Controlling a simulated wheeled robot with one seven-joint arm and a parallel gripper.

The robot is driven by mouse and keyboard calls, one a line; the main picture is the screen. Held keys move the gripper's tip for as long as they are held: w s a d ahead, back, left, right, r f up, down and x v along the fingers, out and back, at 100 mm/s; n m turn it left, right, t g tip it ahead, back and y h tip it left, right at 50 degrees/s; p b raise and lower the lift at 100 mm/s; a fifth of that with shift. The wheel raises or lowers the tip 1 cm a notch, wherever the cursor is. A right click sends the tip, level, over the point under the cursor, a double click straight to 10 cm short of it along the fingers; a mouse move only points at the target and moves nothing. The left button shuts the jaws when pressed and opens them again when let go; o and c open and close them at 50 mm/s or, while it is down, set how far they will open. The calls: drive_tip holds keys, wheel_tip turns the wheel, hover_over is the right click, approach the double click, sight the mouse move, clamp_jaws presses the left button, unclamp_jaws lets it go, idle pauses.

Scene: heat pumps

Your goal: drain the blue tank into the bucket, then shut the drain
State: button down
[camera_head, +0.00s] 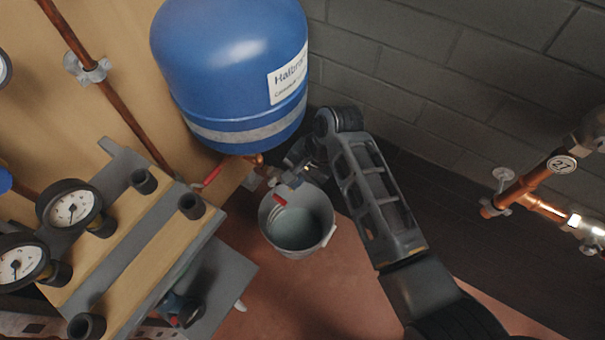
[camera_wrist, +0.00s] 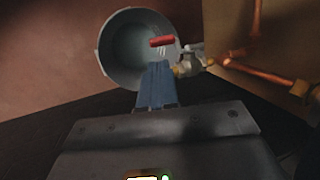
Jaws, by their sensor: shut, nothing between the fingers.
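The blue tank (camera_head: 228,60), with a white label, is at the top of the head view. Brass and copper fittings (camera_head: 258,165) sit under it. A grey bucket (camera_head: 298,248) stands on the floor below; it also shows in the wrist view (camera_wrist: 112,62). A drain valve (camera_wrist: 188,64) with a red handle (camera_wrist: 162,41) overhangs the bucket; the handle also shows in the head view (camera_head: 280,200). My gripper (camera_wrist: 157,66) is shut and empty, close beside the valve. Thin pale streaks show near the handle; I cannot tell whether they are running water. The bucket's fill level is unclear.
Gauges (camera_head: 70,206) and a wooden panel with grey pipe stubs fill the left. A grey block wall (camera_head: 430,60) stands behind. Copper piping (camera_head: 515,192) with a 27 tag is at right.

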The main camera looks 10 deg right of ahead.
sight(283, 200)
drive_tip(key=b+x, duration=0.3)
drive_tip(key=x, duration=0.5)
drive_tip(key=shift+s+f+t+y, duration=0.1)
drive_tip(key=shift+f+t+y, duration=0.2)
drive_tip(key=shift+y, duration=0.1)
drive_tip(key=shift+s+d+f+t+y, duration=0.1)
drive_tip(key=shift+d+f+t+y, duration=0.05)
drive_tip(key=shift+f+t+y, duration=0.3)
drive_tip(key=shift+f+t+y+b, duration=0.45)
drive_tip(key=shift+f+y+b, duration=0.15)
drive_tip(key=shift+y+b, duration=0.15)
drive_tip(key=f+t+y+b, duration=0.2)
drive_tip(key=b, duration=0.1)
drive_tip(key=shift+n+y, duration=0.4)
drive_tip(key=shift+w+a+f+b, duration=0.35)
drive_tip(key=shift+a+f+b, duration=0.1)
drive_tip(key=shift+f+b, duration=0.1)
drive_tip(key=shift+w+a+f+b, duration=0.3)
drive_tip(key=shift+a+f+b, duration=0.1)
drive_tip(key=shift+f, duration=0.15)
drive_tip(key=shift+w+a+f, duration=0.1)
drive_tip(key=shift+w, duration=0.05)
